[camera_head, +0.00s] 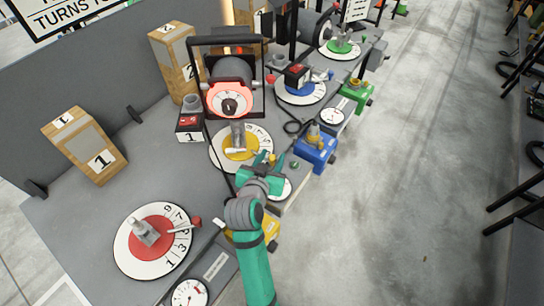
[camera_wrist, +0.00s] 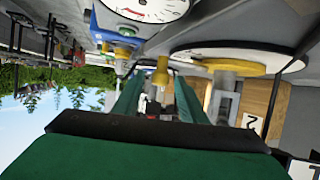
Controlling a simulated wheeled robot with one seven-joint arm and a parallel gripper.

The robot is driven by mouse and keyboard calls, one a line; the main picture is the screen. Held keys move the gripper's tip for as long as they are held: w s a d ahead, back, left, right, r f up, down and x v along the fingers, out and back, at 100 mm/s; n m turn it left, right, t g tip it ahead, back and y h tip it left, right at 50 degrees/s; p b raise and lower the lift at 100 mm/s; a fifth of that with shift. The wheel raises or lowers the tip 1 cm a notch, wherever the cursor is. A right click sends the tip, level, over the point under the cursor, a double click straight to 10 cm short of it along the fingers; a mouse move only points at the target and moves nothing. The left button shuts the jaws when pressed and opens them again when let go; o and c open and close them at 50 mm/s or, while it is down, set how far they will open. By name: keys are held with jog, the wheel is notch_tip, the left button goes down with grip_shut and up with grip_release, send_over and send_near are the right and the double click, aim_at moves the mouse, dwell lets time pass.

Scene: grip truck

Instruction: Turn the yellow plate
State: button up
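The yellow plate (camera_head: 229,143) is a round disc at the centre of a white numbered dial (camera_head: 262,138), with a grey upright handle (camera_head: 238,132) and a pale pointer on it. In the wrist view the yellow plate (camera_wrist: 235,67) shows edge-on at the upper right, with the grey handle (camera_wrist: 223,100) beside my right-hand finger. My green gripper (camera_head: 265,161) is just right of and in front of the dial. Its fingers (camera_wrist: 158,100) stand apart. A small yellow knob (camera_wrist: 161,72) shows between or beyond their tips; contact cannot be told.
A red plate (camera_head: 160,238) on its own dial lies at front left. A glowing red-faced lamp unit (camera_head: 229,103) stands behind the yellow dial. A blue box (camera_head: 316,152) and a blue plate dial (camera_head: 300,92) are further back.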

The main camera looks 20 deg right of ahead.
jog(key=v, duration=1)
jog(key=shift+c, duration=0.7)
